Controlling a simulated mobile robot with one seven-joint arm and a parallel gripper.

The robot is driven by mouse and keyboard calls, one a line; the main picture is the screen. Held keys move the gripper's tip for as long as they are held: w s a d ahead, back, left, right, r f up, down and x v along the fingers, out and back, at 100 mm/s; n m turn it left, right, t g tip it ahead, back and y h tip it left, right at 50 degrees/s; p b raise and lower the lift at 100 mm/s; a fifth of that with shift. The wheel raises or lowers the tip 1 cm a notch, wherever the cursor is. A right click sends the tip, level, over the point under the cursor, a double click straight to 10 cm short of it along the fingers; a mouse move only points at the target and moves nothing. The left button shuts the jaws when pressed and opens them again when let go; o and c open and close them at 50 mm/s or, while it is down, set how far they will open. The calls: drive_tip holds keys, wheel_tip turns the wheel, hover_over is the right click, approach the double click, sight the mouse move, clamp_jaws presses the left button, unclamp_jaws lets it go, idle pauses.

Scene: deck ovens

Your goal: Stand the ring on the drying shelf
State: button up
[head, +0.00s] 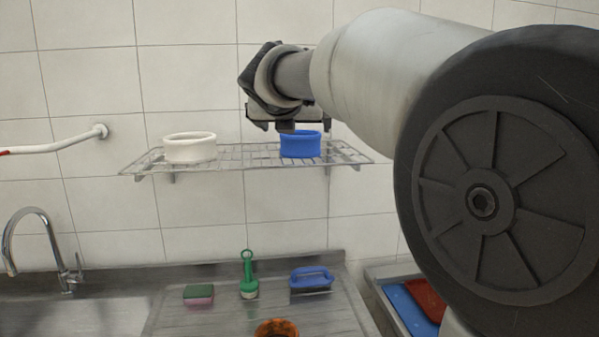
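Two rings stand on the wire drying shelf (237,163). A white ring (190,148) stands at its left part. A blue ring (300,145) stands at its right part, upright on the wires as far as I can see. My gripper (287,127) reaches down from above at the blue ring's top edge. A dark finger part overlaps the rim's near left side. The hand and fingers hide part of the blue ring's top, and I cannot tell whether the fingers hold its wall.
Below are a sink with a tap (42,240), a pink and green sponge (199,294), a green tool (248,275), a blue-handled brush (311,279) and an orange round item (277,328). A white wall pipe (60,143) is at left. The shelf's middle is free.

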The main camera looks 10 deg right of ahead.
drive_tip(key=s+d+f+m+g+y, duration=0.1)
drive_tip(key=s+d+f+m+g, duration=0.15)
drive_tip(key=s+f+m, duration=0.45)
drive_tip(key=s+d+f+m+g, duration=0.2)
drive_tip(key=s+d+f+m, duration=0.15)
drive_tip(key=s+m, duration=0.65)
drive_tip(key=s+a+f+m+g+y, duration=0.2)
drive_tip(key=s+f+m+g, duration=0.1)
drive_tip(key=s+f+m, duration=1.2)
drive_tip(key=s, duration=0.5)
drive_tip(key=shift+a+f+m+y, duration=0.2)
drive_tip(key=shift+a+m+y, duration=0.2)
